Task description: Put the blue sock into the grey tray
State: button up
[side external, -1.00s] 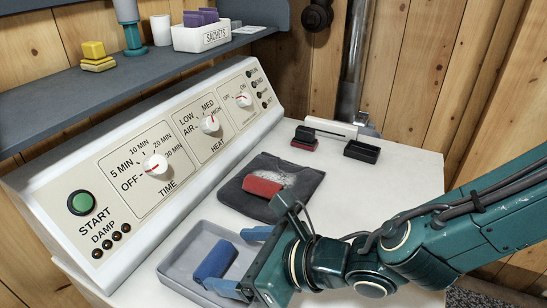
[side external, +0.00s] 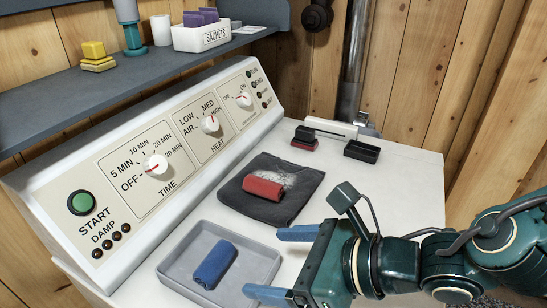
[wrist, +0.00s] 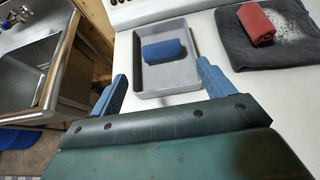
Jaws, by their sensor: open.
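The blue sock (side external: 215,264), a rolled bundle, lies inside the grey tray (side external: 262,265) on the white machine top. In the wrist view the blue sock (wrist: 164,50) rests on the floor of the grey tray (wrist: 150,86), apart from the tray's right wall. My gripper (side external: 268,262) is open and empty, with its two blue fingers spread wide at the right side of the tray. In the wrist view my gripper (wrist: 160,78) shows its fingers on either side of the tray's near end, with nothing between them touching the sock.
A red rolled sock (side external: 263,187) lies on a dark grey cloth (side external: 245,207) with white powder behind the tray. A control panel (side external: 150,165) with knobs rises at the left. A black box (side external: 361,152) and a red-and-black brush (side external: 305,139) sit at the back.

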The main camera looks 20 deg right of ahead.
dwell(0.3)
jog(key=w+d+r+m+h, duration=0.1)
jog(key=d+r+m+h, duration=0.2)
jog(key=d+m, duration=0.8)
jog(key=w+d+r+m+h, duration=0.2)
jog(key=d+r+m, duration=0.2)
jog(key=d+m, duration=0.65)
jog(key=s+d+r+m+g+h, duration=0.1)
jog(key=s+d+m+g+h, duration=0.2)
jog(key=s+d+m, duration=1.2)
jog(key=d+m, duration=0.2)
jog(key=m, duration=0.6)
jog(key=shift+s+d+r+h, duration=0.25)
jog(key=shift+s+d+h, duration=0.05)
jog(key=shift+s, duration=0.1)
